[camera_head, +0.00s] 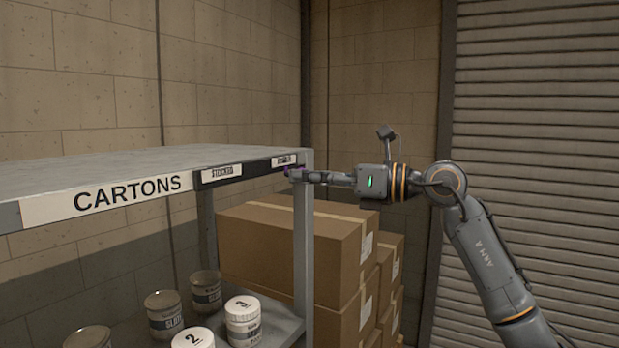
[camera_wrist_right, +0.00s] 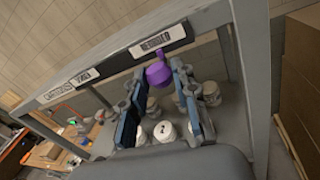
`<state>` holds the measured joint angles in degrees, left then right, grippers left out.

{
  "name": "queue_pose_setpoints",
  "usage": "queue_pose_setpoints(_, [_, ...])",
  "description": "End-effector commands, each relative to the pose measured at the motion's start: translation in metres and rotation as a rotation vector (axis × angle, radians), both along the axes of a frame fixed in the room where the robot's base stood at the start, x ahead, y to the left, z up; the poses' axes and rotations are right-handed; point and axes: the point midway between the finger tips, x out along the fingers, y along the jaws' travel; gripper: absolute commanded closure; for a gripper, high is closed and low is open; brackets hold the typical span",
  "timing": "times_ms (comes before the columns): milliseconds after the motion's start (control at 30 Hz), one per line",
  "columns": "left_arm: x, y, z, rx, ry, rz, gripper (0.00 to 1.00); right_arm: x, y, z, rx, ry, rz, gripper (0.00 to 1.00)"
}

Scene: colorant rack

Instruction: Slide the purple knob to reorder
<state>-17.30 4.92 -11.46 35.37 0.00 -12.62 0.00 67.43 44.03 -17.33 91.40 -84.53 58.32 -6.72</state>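The purple knob (camera_wrist_right: 158,74) sits on the dark strip on the shelf's front edge, just below the "REORDER" label (camera_wrist_right: 157,42). In the head view only a sliver of the purple knob (camera_head: 297,174) shows at the tip of my right gripper (camera_head: 303,175). In the right wrist view the fingertips of my right gripper (camera_wrist_right: 160,70) are on either side of the knob. I cannot tell whether both fingers press on it. Another label (camera_head: 221,173) is on the strip to the left. My left gripper is not seen.
The shelf's front edge carries a "CARTONS" label (camera_head: 127,193). Several cans, such as a white-lidded one (camera_head: 243,322), stand on the lower shelf. A grey rack post (camera_head: 303,255) is beside my right gripper. Cardboard boxes (camera_head: 290,250) are stacked behind it.

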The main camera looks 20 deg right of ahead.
Motion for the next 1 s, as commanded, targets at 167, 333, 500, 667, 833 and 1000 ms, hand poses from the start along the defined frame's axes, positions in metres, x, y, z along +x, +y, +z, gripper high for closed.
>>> queue_pose_setpoints(167, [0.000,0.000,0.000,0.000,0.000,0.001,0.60,0.001,-0.002,0.002,0.004,-0.005,-0.006,0.48])
queue_pose_setpoints(333, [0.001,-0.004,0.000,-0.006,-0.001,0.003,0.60,0.000,-0.002,0.002,0.003,-0.003,-0.004,0.48])
queue_pose_setpoints(500, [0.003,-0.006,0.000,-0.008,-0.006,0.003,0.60,-0.003,-0.007,0.001,0.003,-0.003,-0.006,0.48])
queue_pose_setpoints(667, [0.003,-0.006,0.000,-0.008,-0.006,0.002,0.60,-0.019,-0.027,0.001,0.002,-0.003,-0.009,0.48])
queue_pose_setpoints(833, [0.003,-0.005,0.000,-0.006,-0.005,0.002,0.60,-0.043,-0.056,0.000,0.002,0.000,-0.009,0.48])
queue_pose_setpoints(1000, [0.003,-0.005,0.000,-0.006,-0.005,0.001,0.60,-0.063,-0.079,0.000,0.002,-0.001,-0.009,0.48])
